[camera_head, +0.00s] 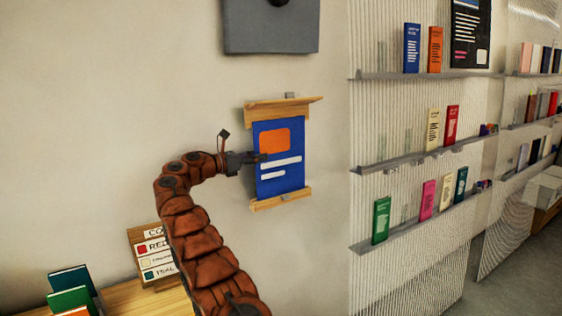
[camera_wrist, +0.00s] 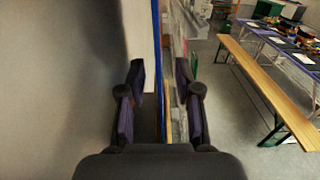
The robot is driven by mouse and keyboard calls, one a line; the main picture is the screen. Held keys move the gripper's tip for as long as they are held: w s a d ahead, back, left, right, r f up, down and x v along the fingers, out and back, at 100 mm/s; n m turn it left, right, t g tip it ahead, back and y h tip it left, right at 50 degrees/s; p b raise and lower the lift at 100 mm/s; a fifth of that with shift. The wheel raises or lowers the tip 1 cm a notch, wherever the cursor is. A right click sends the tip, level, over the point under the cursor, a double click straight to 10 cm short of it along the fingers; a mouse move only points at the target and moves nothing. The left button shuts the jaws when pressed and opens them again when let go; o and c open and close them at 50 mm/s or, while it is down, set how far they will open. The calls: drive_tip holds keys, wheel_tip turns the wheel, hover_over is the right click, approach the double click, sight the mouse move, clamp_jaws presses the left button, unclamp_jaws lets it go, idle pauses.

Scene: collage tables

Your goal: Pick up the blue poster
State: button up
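The blue poster (camera_head: 280,180), with an orange block and white bars, hangs upright on the wall between an upper wooden ledge (camera_head: 284,110) and a lower wooden ledge (camera_head: 281,199). My gripper (camera_head: 258,158) is at the poster's left edge in the head view. In the wrist view the poster shows edge-on as a thin blue strip (camera_wrist: 156,40). My gripper (camera_wrist: 160,84) is open there, one finger to each side of the strip's line, with gaps between. Whether either finger touches the poster cannot be told.
The wall (camera_head: 120,110) is close behind the poster. A grey panel (camera_head: 270,28) hangs above. Shelves with books (camera_head: 420,160) stand to the right. A wooden table (camera_head: 140,300) with a label board (camera_head: 155,258) and books is at lower left. A bench (camera_wrist: 268,88) shows in the wrist view.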

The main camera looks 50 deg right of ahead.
sight(271, 163)
drive_tip(key=shift+p+x, duration=0.35)
drive_tip(key=shift+x, duration=2.1)
clamp_jaws()
